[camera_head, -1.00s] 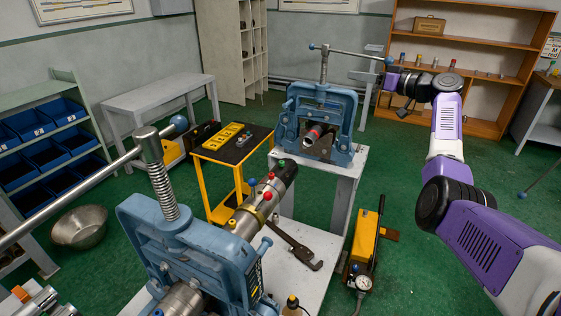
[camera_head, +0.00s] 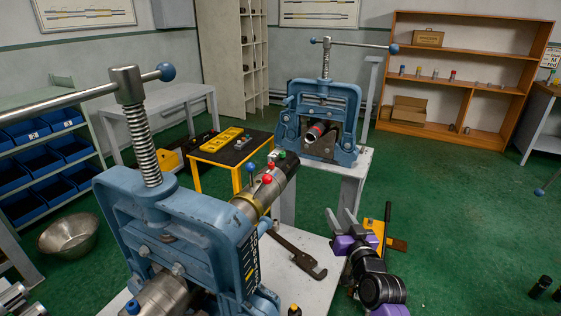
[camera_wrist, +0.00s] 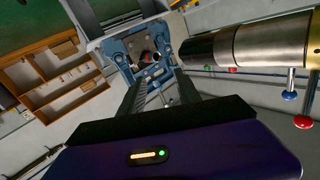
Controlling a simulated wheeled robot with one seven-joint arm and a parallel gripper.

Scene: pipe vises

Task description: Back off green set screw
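The green set screw (camera_head: 281,155) is a small knob near the far end of the metal pipe (camera_head: 284,172) clamped in the near blue vise (camera_head: 190,230). In the wrist view the green screw (camera_wrist: 208,68) shows small under the pipe's dark end (camera_wrist: 203,49). A red screw (camera_wrist: 232,70) is beside it; a blue-headed screw (camera_wrist: 289,95) and another red one (camera_wrist: 304,122) stand out farther along. My gripper (camera_head: 344,218) is right of the pipe, apart from it. Its fingers (camera_wrist: 162,92) are spread with nothing between them.
A pipe wrench (camera_head: 298,252) lies on the near white bench (camera_head: 315,285). The far blue vise (camera_head: 318,118) holds another pipe. A yellow pump (camera_head: 376,230) is on the floor behind my gripper. Green floor to the right is mostly free.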

